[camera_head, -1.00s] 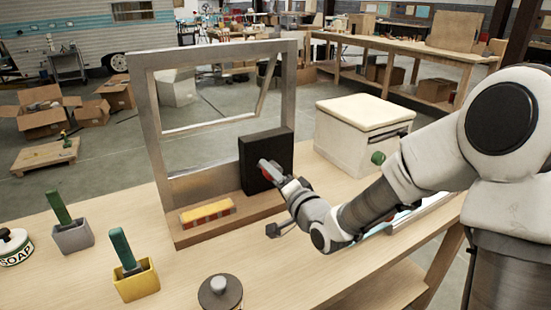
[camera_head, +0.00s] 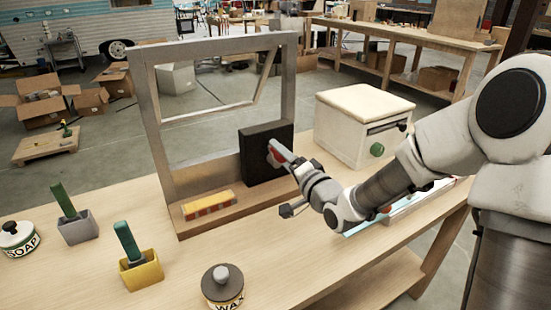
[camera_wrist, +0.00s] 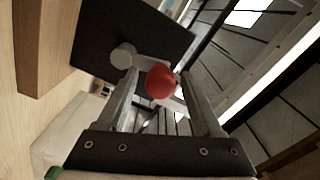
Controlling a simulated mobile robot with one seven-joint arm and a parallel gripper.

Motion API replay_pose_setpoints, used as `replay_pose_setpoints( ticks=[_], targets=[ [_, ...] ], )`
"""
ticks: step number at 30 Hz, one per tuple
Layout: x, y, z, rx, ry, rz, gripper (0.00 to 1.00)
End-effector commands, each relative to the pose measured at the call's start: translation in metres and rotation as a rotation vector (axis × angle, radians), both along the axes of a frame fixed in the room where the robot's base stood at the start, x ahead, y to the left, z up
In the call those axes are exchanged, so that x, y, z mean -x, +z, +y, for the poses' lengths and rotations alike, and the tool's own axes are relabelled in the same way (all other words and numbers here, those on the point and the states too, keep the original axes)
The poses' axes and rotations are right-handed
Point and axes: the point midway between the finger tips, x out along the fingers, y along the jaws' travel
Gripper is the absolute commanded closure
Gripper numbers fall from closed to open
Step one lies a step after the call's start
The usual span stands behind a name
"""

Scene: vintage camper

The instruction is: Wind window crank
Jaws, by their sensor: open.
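The window frame (camera_head: 152,130) is a grey metal frame standing upright on a wooden base on the bench. Its inner pane (camera_head: 205,115) is tilted within the frame. A black crank box (camera_head: 255,152) sits at the frame's lower right. In the wrist view, the black panel carries a grey round hub (camera_wrist: 124,55) and a red crank knob (camera_wrist: 161,82). My gripper (camera_wrist: 160,76) is open, with the red knob between its two fingers, nearer the tips. Whether either finger touches the knob is unclear. In the head view, my gripper (camera_head: 276,153) is at the box's front and hides most of the crank.
A yellow-red block (camera_head: 208,205) lies on the wooden base. A white box with a green knob (camera_head: 377,149) stands right of the frame. Yellow (camera_head: 142,272) and grey (camera_head: 78,229) holders, a soap tin (camera_head: 18,240) and a wax tin (camera_head: 222,288) stand on the near bench.

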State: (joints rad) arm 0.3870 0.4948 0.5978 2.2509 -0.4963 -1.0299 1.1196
Motion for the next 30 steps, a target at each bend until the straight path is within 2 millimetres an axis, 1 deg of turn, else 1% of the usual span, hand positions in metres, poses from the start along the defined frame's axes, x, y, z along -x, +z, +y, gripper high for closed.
replay_pose_setpoints(
  ticks=[18, 30],
  targets=[
    [0.038, 0.0, -0.026, 0.0, -0.002, 0.002, 0.32],
    [0.04, 0.0, -0.027, 0.001, 0.0, 0.001, 0.32]
  ],
)
